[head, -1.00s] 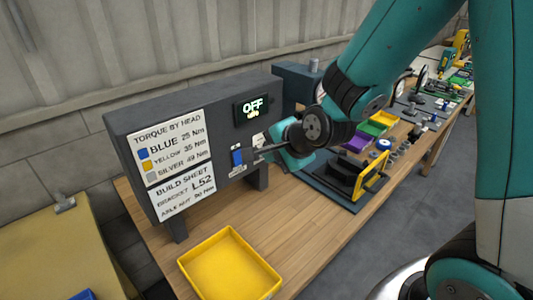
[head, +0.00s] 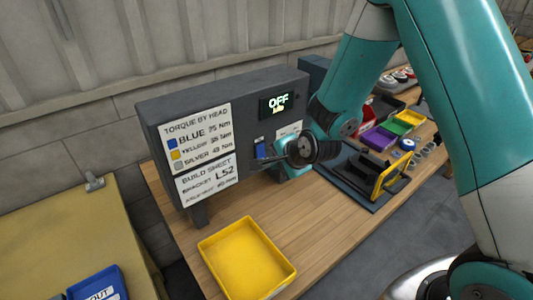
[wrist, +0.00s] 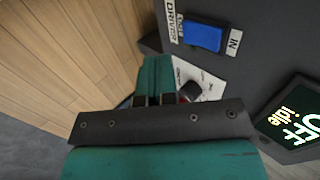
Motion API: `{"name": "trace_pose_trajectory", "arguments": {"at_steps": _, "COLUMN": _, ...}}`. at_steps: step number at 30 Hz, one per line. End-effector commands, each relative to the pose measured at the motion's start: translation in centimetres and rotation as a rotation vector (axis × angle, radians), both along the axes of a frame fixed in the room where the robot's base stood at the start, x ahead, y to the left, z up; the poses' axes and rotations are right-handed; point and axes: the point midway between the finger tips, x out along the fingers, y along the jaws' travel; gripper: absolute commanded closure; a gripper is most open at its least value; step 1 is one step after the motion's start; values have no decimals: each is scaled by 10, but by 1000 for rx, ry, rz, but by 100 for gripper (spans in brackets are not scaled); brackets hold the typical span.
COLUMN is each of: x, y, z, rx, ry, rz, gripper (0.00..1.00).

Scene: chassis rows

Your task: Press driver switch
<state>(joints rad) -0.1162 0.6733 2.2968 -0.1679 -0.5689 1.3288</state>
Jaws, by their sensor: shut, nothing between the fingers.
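The driver switch (wrist: 203,36) is a blue rocker on the dark panel, beside labels reading "DRIVER" and "IN" in the wrist view. In the head view the blue switch (head: 261,150) shows below the display, just left of my gripper. My gripper (wrist: 155,70) is shut and empty, with its green fingers together. In the wrist view the fingertips lie left of and below the switch. I cannot tell whether they touch the panel. The display (head: 278,104) reads "OFF" and "idle".
A black knob (wrist: 190,90) on a white label sits close to my fingers. A yellow tray (head: 246,262) stands in front of the panel. A dark fixture with a yellow frame (head: 390,178) and coloured bins (head: 378,138) are to the right. The wooden bench between is clear.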

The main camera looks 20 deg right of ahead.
Motion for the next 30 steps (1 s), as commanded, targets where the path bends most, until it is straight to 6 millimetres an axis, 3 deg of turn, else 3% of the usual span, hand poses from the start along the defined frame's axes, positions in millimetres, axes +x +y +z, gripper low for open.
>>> {"name": "trace_pose_trajectory", "arguments": {"at_steps": 9, "x": 38, "y": 13, "z": -9, "rx": 0, "ry": -1, "rz": 1, "gripper": 100}}
{"name": "trace_pose_trajectory", "arguments": {"at_steps": 30, "x": 47, "y": 16, "z": -15, "rx": 17, "ry": -48, "rz": 1, "gripper": 100}}
